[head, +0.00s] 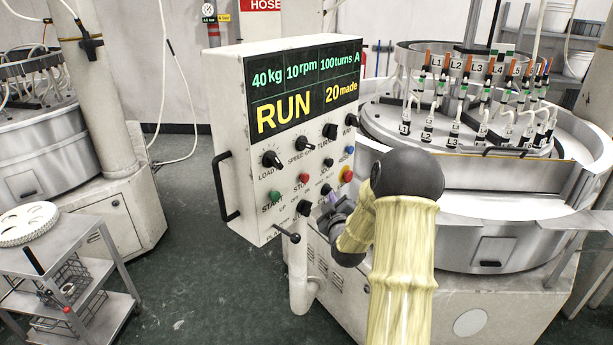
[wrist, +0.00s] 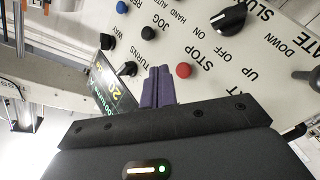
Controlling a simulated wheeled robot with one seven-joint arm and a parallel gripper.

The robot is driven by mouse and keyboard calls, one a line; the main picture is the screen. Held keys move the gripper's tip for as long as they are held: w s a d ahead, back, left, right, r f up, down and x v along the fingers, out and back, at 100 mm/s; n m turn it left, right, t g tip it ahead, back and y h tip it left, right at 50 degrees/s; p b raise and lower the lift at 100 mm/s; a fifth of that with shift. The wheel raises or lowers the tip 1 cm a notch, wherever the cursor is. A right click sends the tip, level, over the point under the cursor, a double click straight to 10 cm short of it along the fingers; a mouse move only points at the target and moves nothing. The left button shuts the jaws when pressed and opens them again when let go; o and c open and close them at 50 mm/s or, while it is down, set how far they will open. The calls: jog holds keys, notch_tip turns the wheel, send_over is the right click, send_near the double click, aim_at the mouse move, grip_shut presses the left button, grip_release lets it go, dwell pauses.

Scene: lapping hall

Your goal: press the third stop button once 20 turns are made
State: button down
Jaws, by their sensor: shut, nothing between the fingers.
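The control panel (head: 243,150) has a display (head: 305,85) reading 40 kg, 10 rpm, 100 turns A, RUN and 20 made. A red button (head: 304,178) sits by the STOP label; it also shows in the wrist view (wrist: 183,70). A green START button (head: 275,196) is lower left. My gripper (head: 330,204) is shut and empty in front of the panel's lower part. In the wrist view its purple fingertips (wrist: 158,84) are beside the red STOP button, apart from it in the picture; depth is unclear.
Black knobs (head: 272,159) and a lever (head: 289,236) stick out of the panel. A side handle (head: 224,187) is at its left. The lapping machine (head: 470,235) stands to the right, a trolley (head: 75,235) at the left. The floor between is free.

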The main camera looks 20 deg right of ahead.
aim_at(304, 178)
jog(key=shift+s+d+r+t+h, duration=0.1)
jog(key=shift+d+r+t+h, duration=0.15)
jog(key=shift+d, duration=0.25)
jog(key=shift+d+r+t+h, duration=0.15)
jog(key=shift+d+r+h, duration=0.1)
jog(key=shift+d, duration=0.2)
jog(key=w+a+p, duration=0.1)
jog(key=w+a, duration=0.2)
jog(key=w, duration=0.5)
jog(key=shift+a, duration=0.35)
jog(key=shift+w+a+b, duration=0.35)
jog(key=shift+w+b, duration=0.3)
jog(key=shift+w, duration=0.15)
dwell(2.3)
dwell(0.3)
jog(key=shift+s+d+b, duration=0.35)
jog(key=shift+s+b, duration=0.2)
jog(key=shift+s, duration=0.3)
